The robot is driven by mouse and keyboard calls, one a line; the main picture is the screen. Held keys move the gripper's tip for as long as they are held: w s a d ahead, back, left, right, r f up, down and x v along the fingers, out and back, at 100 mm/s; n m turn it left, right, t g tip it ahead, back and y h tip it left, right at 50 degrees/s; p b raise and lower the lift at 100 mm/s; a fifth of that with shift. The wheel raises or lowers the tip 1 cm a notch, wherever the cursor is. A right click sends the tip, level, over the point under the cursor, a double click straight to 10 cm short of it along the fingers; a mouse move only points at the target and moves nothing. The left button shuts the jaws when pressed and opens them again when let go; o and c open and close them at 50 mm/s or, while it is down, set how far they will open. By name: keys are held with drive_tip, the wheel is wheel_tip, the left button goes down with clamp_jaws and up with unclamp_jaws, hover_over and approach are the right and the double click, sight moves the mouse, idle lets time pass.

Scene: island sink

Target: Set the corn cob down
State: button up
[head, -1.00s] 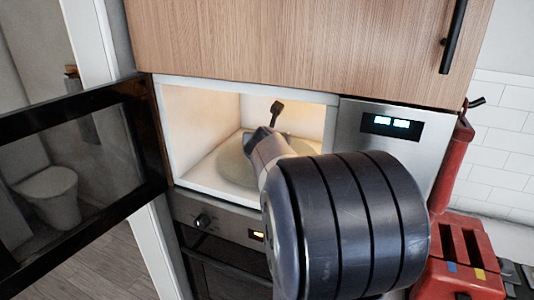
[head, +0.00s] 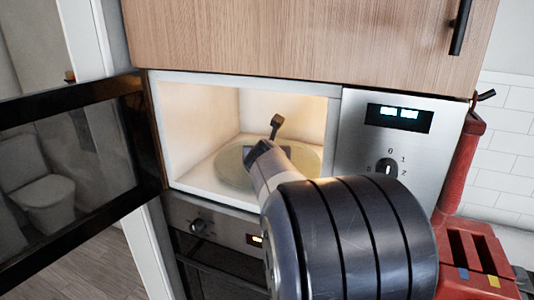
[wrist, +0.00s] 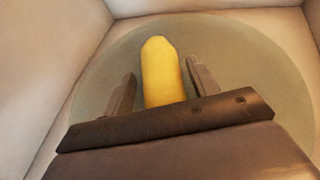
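The yellow corn cob (wrist: 163,72) lies over the glass turntable inside the open microwave, seen in the wrist view. My gripper (wrist: 161,67) has one finger on each side of the cob, with a visible gap at the left finger and a narrower one at the right, so it looks open around it. The cob's near end is hidden by the gripper body. In the head view my gripper (head: 265,143) is inside the microwave above the turntable (head: 232,172), and the cob is not visible there.
The microwave cavity (head: 200,105) has close side walls and a back wall. Its dark door (head: 75,170) stands open at the left. The control panel (head: 400,135) is to the right, with a red appliance (head: 470,250) beyond it. A wooden cabinet (head: 290,40) is directly above.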

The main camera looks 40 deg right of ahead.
drive_tip(key=shift+o, duration=0.3)
drive_tip(key=shift+s+a+r, duration=0.1)
drive_tip(key=shift+r, duration=0.15)
drive_tip(key=p+v, duration=0.2)
drive_tip(key=v, duration=0.9)
drive_tip(key=shift+s+a+r, duration=0.1)
drive_tip(key=shift+s+a, duration=0.05)
drive_tip(key=shift+s, duration=0.15)
idle(0.6)
